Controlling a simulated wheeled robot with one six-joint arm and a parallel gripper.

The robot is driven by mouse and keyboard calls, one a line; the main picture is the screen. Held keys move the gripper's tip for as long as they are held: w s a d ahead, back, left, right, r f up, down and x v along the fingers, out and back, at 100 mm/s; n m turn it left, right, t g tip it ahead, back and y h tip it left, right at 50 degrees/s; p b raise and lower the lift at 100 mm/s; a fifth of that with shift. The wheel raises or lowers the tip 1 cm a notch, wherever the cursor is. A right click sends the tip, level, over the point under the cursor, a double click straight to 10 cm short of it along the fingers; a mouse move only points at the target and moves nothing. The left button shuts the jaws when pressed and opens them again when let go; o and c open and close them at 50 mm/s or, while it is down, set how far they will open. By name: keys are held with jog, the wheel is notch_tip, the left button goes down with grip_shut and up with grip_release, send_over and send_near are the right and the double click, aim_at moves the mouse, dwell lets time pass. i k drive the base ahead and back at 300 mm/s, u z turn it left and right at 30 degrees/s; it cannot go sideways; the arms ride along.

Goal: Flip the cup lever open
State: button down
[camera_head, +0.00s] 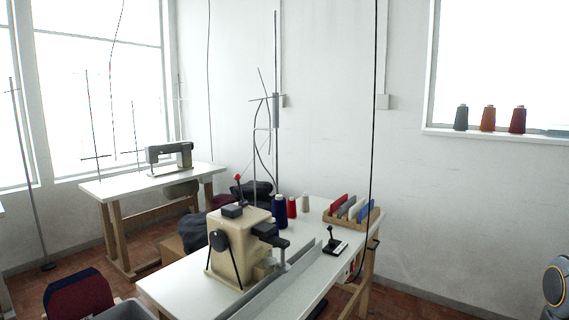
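The beige buttonhole machine (237,247) stands on a white table (178,287) in the lower middle of the view. It has a black handwheel (218,240) on its left side and black parts reaching right at its front. To its right, a small upright black lever (331,235) with a knob stands on a dark and white base on the table. I cannot tell for sure whether this is the cup lever, and its exact position is too small to read. My gripper is out of view; only a rounded part of my arm shows at the lower right edge.
Blue, red and cream thread cones (279,211) stand behind the machine. A wooden rack (351,219) of coloured cards sits at the table's back right. A thin dark cable (373,130) hangs by the table's right end. Floor to the right is clear.

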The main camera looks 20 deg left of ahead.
aim_at(236, 177)
jog(key=u, duration=0.25)
jog(key=i, duration=1.4)
jog(key=u, duration=0.9)
jog(key=i, duration=0.45)
jog(key=u, duration=0.25)
